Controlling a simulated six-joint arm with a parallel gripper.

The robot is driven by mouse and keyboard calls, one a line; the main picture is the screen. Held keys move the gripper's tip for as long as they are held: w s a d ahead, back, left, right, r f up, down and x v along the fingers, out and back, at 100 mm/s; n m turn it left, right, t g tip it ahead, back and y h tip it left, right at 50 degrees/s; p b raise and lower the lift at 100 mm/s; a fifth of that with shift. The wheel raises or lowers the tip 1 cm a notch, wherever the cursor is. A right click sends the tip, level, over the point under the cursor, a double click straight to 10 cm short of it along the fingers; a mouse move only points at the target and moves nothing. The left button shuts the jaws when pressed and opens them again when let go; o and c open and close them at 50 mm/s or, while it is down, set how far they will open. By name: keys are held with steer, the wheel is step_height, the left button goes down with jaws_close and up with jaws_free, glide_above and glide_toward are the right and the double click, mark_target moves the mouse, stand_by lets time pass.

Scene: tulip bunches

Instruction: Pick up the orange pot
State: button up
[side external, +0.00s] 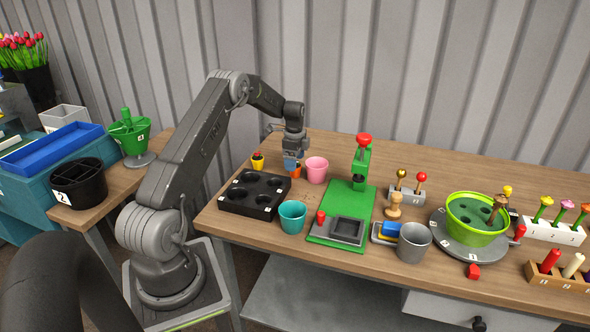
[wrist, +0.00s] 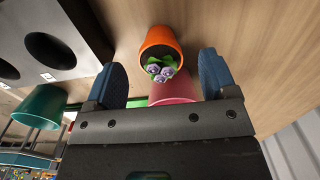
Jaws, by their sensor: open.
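The orange pot (wrist: 160,38) stands on the wooden table and holds small purple flowers with green leaves. In the wrist view it lies just beyond my open fingers, roughly centred between them, with no visible contact. In the side view only a small part of the orange pot (side external: 297,168) shows, mostly hidden behind my gripper (side external: 291,164). My gripper, with its blue fingers, is open and empty; it also shows in the wrist view (wrist: 162,62). I cannot tell its exact height against the pot.
A pink pot (side external: 317,170) stands close to the right of the orange pot. A black tray with round holes (side external: 234,207) lies in front. A teal pot (side external: 292,217), a green press (side external: 361,190) and a small yellow pot (side external: 257,161) are nearby.

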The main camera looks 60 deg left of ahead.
step_height(320, 180, down, 3)
steer(key=shift+r, duration=0.15)
steer(key=shift+c, duration=0.2)
steer(key=c, duration=1)
steer(key=shift+r, duration=0.15)
